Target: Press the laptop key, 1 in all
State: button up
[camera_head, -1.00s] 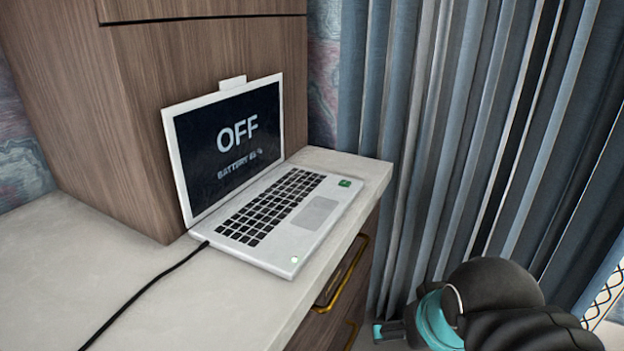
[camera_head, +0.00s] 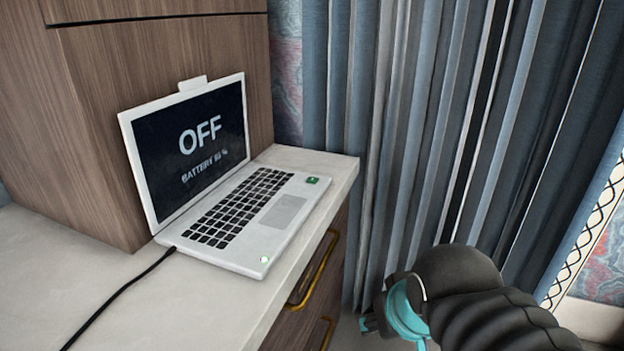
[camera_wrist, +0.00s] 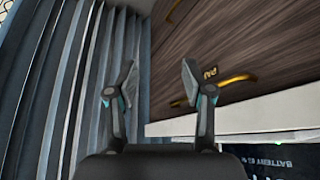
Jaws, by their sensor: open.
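A white laptop (camera_head: 235,222) stands open on the desk top, its screen (camera_head: 192,150) reading "OFF" and a battery line. Its black keys (camera_head: 240,210) face up. A green key (camera_head: 312,180) sits at the far right corner of the keyboard deck. A small whitish-green spot (camera_head: 264,259) shows at the near right edge. My gripper (camera_wrist: 157,95) is open and empty in the wrist view. In the head view my arm is at the lower right, apart from the laptop and lower than the desk top. The wrist view shows part of the dark screen (camera_wrist: 280,160).
The pale desk top (camera_head: 60,270) has free room left of the laptop. A black cable (camera_head: 115,300) runs from its left side. Drawers with gold handles (camera_head: 315,270) are below. A wooden cabinet (camera_head: 100,80) stands behind. Blue-grey curtains (camera_head: 400,120) hang at the right.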

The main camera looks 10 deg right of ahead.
grip_shut()
dwell(1.1)
